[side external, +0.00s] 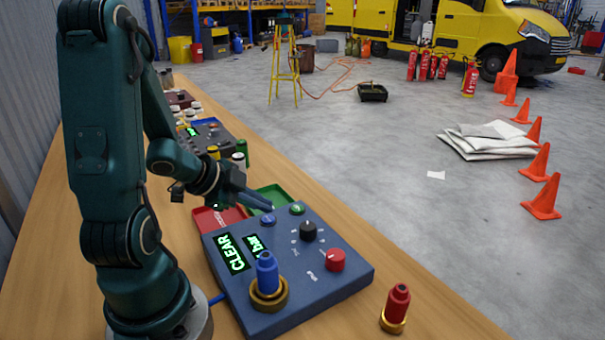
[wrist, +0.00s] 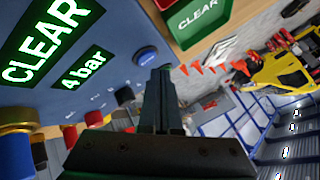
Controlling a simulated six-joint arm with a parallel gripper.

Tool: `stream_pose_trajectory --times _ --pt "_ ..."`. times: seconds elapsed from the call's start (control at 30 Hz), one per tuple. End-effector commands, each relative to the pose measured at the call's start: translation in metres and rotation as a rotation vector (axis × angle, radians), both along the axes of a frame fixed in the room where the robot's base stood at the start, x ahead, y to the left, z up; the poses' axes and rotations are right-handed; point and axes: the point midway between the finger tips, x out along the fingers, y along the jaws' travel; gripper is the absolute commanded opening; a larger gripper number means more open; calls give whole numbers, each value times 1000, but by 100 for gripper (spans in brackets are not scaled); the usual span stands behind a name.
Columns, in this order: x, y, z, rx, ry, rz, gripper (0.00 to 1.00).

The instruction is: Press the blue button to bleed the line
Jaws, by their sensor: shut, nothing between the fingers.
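The blue button (side external: 267,220) sits near the far edge of a blue-grey control panel (side external: 345,287). It also shows in the wrist view (wrist: 146,56), just left of my fingertips. My gripper (side external: 269,206) is shut and empty, its fingertips close above the blue button. The wrist view also shows my closed fingers (wrist: 163,72). I cannot tell whether they touch the button. The panel's displays read CLEAR (side external: 233,254) and what looks like 4 bar (side external: 258,246). A green button (side external: 297,208) sits right of the blue one.
The panel bears a black knob (side external: 308,230), a red knob (side external: 335,260) and a blue fitting (side external: 267,272) in a brass ring. A red fitting (side external: 396,303) stands on the wooden table (side external: 440,322). Red (side external: 213,220) and green (side external: 277,194) trays lie behind the panel.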

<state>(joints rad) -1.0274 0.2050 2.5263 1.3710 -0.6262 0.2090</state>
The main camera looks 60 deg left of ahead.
Motion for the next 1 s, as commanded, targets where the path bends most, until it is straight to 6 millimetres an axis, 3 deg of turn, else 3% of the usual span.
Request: stream_pose_trajectory --times 1.0 --pt "0 0 -12 -2 0 -1 0"
